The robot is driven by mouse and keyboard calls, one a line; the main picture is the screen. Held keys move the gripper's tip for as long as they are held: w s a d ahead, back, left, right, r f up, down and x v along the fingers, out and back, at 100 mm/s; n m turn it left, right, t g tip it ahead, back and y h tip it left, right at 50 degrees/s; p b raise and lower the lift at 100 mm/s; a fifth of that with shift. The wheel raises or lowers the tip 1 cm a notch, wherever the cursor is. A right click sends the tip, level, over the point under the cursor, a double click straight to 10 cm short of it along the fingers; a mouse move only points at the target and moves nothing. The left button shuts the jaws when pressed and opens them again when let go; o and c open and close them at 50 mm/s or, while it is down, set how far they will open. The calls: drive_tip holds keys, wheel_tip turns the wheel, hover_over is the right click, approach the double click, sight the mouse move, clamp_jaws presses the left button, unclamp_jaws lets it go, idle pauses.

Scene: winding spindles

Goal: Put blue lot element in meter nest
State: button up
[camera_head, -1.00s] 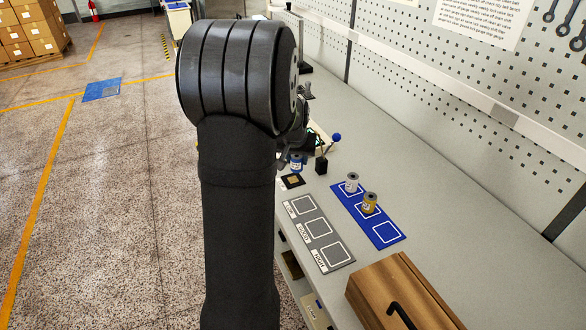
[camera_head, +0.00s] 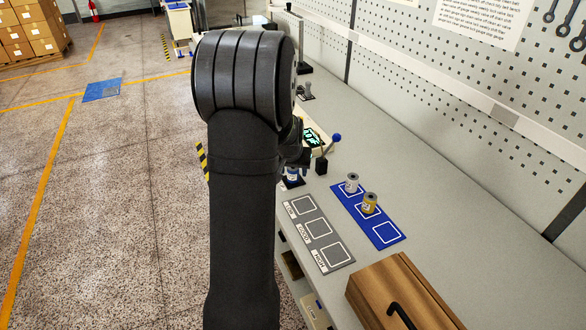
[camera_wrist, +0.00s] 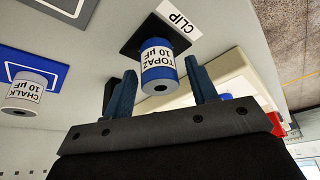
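The blue element (camera_head: 292,175), labelled TOPAZ 10 µF, stands on a small black square pad beside a CLIP label. It also shows in the wrist view (camera_wrist: 158,66), where the black pad (camera_wrist: 131,46) is under its far end. My gripper (camera_wrist: 162,70) is open, with one finger on each side of the blue element and a visible gap on both sides. In the head view my gripper (camera_head: 300,160) is just above the element and my arm partly hides it. A lit green display (camera_head: 314,137) sits behind the pad.
A lever with a blue knob (camera_head: 336,137) stands close right of my gripper. A blue mat (camera_head: 385,234) holds a white element (camera_head: 352,183) and a yellow element (camera_head: 369,204). A grey three-square plate (camera_head: 319,229) lies empty. A wooden box (camera_head: 395,285) is in front.

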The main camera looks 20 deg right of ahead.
drive_tip(key=v, duration=1.2)
drive_tip(key=shift+r, duration=0.2)
drive_tip(key=x, duration=1.2)
drive_tip(key=shift+f, duration=0.1)
drive_tip(key=shift+r, duration=1.65)
drive_tip(key=shift+f, duration=0.1)
